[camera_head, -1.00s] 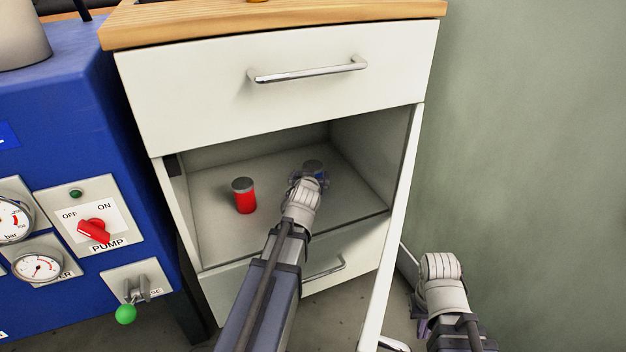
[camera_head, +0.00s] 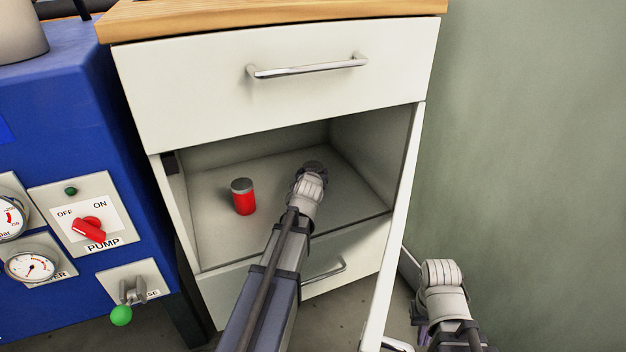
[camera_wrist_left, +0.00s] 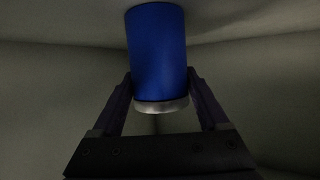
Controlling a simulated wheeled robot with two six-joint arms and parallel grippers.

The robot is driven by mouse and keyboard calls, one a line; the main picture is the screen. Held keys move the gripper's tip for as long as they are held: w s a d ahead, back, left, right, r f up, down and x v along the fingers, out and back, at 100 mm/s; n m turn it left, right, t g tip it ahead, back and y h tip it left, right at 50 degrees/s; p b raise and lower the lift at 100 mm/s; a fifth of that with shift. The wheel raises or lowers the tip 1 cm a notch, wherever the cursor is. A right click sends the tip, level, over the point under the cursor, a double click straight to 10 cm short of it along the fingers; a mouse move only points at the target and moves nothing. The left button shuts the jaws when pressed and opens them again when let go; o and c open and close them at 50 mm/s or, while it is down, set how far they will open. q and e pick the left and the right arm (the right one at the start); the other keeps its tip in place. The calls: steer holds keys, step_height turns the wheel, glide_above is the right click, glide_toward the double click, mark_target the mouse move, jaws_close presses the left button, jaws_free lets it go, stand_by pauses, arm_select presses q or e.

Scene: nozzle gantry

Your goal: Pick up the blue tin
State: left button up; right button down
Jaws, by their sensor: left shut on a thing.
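In the left wrist view, the blue tin (camera_wrist_left: 158,45) with a silver rim sits between the two fingers of my left gripper (camera_wrist_left: 160,76), which is shut on it. In the head view, my left arm reaches into the open compartment of the white cabinet (camera_head: 205,115). My left gripper (camera_head: 313,170) is at the back right of that compartment, and the wrist hides most of the tin. I cannot tell whether the tin touches the shelf. My right gripper (camera_head: 428,332) is low at the right, outside the cabinet, its fingers mostly hidden.
A red tin (camera_head: 244,202) with a grey lid stands on the compartment floor, left of my left wrist. The open door (camera_head: 393,230) stands close on the right of my left arm. A closed drawer with a handle (camera_head: 310,68) is above. A blue pump unit (camera_head: 60,110) is at the left.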

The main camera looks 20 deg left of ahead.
arm_select(q)
jaws_close()
stand_by(0.3)
steer(key=shift+r, duration=0.15)
step_height(320, 180, up, 10)
steer(key=p, duration=1)
